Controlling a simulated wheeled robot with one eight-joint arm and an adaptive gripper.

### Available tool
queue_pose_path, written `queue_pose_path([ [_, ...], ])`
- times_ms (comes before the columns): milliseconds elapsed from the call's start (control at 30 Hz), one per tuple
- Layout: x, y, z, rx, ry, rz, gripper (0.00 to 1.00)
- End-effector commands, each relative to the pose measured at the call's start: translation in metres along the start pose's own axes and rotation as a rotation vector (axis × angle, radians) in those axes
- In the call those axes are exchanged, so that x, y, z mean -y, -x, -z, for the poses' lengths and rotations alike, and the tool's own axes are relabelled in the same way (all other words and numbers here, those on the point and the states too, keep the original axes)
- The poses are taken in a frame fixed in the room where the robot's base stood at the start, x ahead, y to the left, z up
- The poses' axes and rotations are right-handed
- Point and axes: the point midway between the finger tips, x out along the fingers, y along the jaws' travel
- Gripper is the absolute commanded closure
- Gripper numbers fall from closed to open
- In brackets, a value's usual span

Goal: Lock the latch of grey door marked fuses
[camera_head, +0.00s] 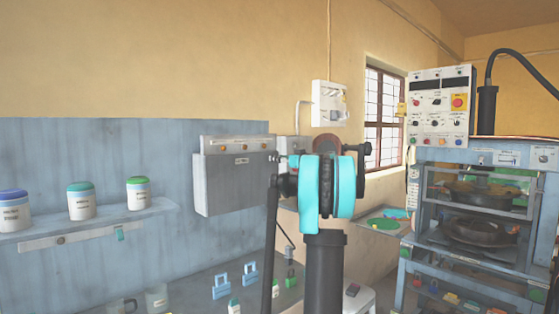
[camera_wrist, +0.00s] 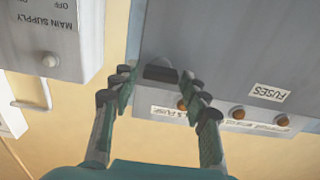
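The grey door marked FUSES (camera_wrist: 225,55) fills the upper right of the wrist view, with its label upside down. It appears shut. In the head view the grey fuse box (camera_head: 232,185) is on the blue-grey wall panel, left of my arm. A small dark piece, seemingly the latch (camera_wrist: 160,73), sits at the door's lower left edge in the wrist view. My gripper (camera_wrist: 160,88) is open, one finger on each side of this piece. I cannot tell whether the fingers touch it. In the head view my arm hides the gripper and latch.
A grey MAIN SUPPLY box (camera_wrist: 52,35) stands close to the left finger in the wrist view, across a narrow gap. Brass-coloured knobs (camera_wrist: 238,112) line the strip by the right finger. A shelf with jars (camera_head: 82,215) is at left; a press (camera_head: 480,215) is at right.

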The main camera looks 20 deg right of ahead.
Motion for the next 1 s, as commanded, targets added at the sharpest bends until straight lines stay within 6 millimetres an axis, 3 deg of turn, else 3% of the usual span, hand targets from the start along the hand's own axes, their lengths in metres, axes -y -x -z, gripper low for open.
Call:
queue_pose_path([
  [33, 0.0000, 0.0001, 0.0000, 0.000, 0.000, 0.000, 0.65],
  [300, 0.0000, 0.0002, 0.0000, 0.000, 0.000, 0.000, 0.95],
  [667, -0.0004, 0.0003, 0.0000, 0.000, -0.072, 0.000, 0.95],
  [1000, -0.0017, 0.0003, -0.0003, 0.000, -0.336, 0.000, 0.95],
])
